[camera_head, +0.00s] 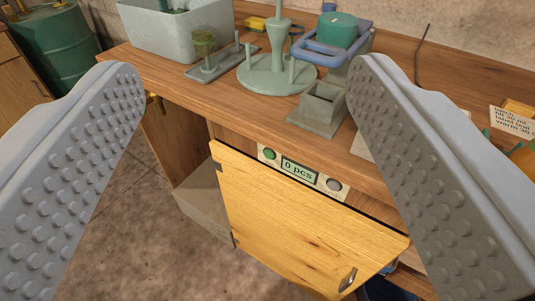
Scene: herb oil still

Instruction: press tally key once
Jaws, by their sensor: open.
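The tally counter (306,173) is a pale panel on the front edge of the wooden bench. Its display (299,170) reads "0 pcs". A green key (269,154) sits at the left of the display and a grey key (334,184) at the right. Which one is the tally key I cannot tell; any marking by the grey key is too small to read. My gripper (245,88) is open and empty, with one studded finger at each side of the view. The panel shows between and beyond the fingers, and neither finger visibly touches it.
A yellow wooden cabinet door (300,225) hangs ajar below the panel. On the bench (165,75) stand a grey bin (170,32), a green stand (277,75), a blue-handled container (335,45) and a square grey holder (322,103). A green drum (58,45) stands at upper left.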

